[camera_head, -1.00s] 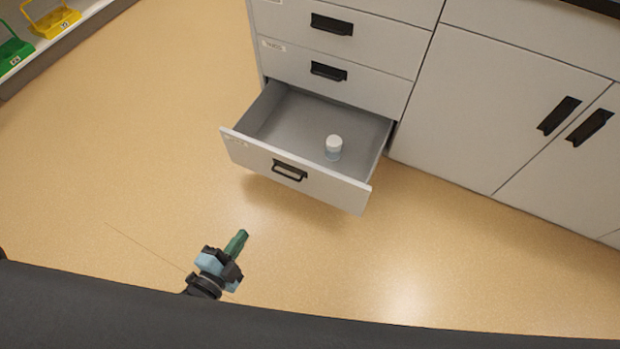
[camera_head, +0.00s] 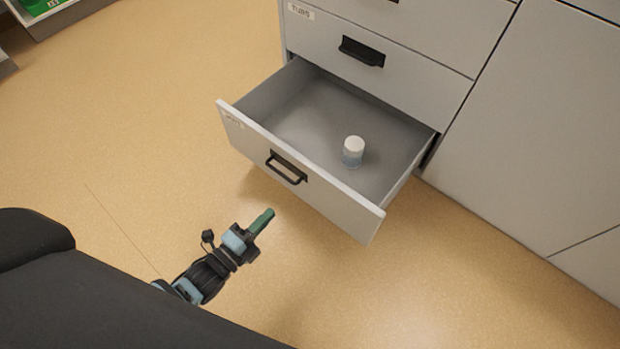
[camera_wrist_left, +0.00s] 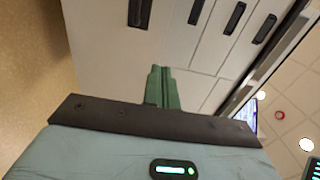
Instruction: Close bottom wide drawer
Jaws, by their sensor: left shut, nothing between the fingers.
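The bottom wide drawer (camera_head: 330,193) is pulled well out of the grey cabinet, with its black handle (camera_head: 286,168) on the front panel. A small jar with a white lid (camera_head: 353,150) stands upright inside it. My left gripper (camera_head: 266,217) is shut and empty, its green fingers together, in front of the drawer front and apart from it in the head view. In the left wrist view the shut green fingers (camera_wrist_left: 162,86) point at pale cabinet fronts with black handles. My right gripper is not in view.
A shut drawer (camera_head: 400,62) with a black handle is above the open one. A plain cabinet door (camera_head: 540,130) stands to the right. Tan floor (camera_head: 130,120) is clear to the left. A shelf with a green bin (camera_head: 42,5) is at the top left.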

